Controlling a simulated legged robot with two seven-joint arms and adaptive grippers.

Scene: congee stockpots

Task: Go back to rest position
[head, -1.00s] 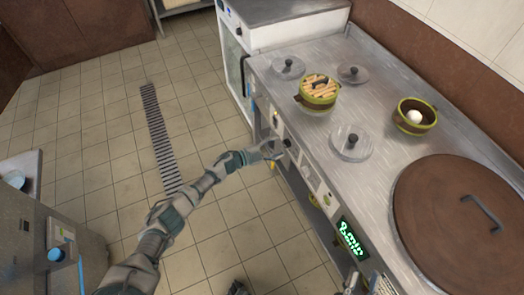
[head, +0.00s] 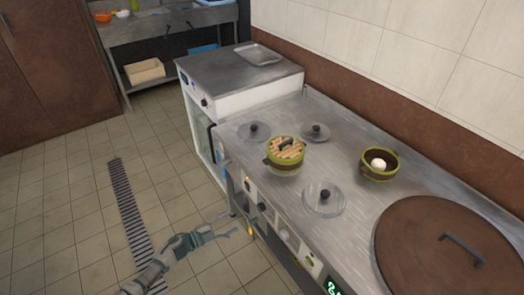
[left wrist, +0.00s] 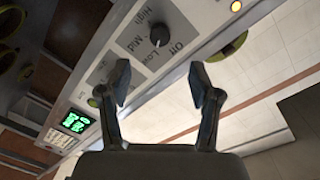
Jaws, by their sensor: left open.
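My left gripper (head: 232,226) is open and empty in the head view. It is over the floor, just left of the steel counter's front panel. In the left wrist view its two fingers (left wrist: 160,88) are spread apart. Beyond them is a black control knob (left wrist: 159,35) on the panel, marked Off, Low, Mid and High. The fingers do not hold it. My right gripper is not in view.
A green display (left wrist: 76,121) is lit. Tiled floor (head: 65,220) is clear at left.

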